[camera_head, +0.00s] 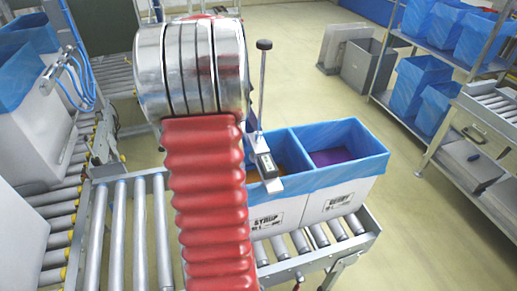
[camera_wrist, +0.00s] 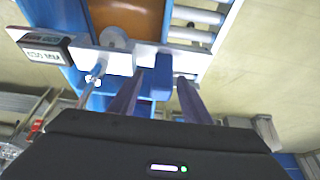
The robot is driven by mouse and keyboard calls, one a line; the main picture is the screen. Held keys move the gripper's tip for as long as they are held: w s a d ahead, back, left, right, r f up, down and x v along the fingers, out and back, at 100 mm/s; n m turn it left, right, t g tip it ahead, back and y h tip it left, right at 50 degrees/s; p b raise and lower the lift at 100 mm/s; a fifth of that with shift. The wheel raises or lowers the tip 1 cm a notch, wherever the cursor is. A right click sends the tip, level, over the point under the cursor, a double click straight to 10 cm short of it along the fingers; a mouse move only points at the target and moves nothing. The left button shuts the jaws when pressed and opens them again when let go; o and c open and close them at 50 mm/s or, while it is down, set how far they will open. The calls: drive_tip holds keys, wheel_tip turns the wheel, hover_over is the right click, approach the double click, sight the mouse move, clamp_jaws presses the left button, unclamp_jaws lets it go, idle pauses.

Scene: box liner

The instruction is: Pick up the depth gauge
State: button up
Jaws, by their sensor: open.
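The depth gauge (camera_head: 265,164) sits at the rim of the blue-lined boxes in the head view. It has a pale crossbar, a small dark-framed readout and a thin upright rod topped by a black knob. In the wrist view the gauge (camera_wrist: 115,58) spans the upper part, with its readout at the left and a grey disc beside it. My gripper (camera_wrist: 161,80) is open, its two dark fingers reaching toward the crossbar on either side of a blue block. I cannot tell whether they touch it. My gripper is hidden behind my red-sleeved arm in the head view.
Two white boxes with blue liners stand on the roller conveyor (camera_head: 340,235): the syrup box (camera_head: 280,215) with orange contents and the berry box (camera_head: 330,205) with purple contents. Another lined box (camera_head: 30,115) is at left. A shelf of blue bins (camera_head: 415,85) stands at right.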

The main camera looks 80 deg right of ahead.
drive_tip(key=shift+x, duration=0.8)
drive_tip(key=shift+c, duration=0.4)
clamp_jaws()
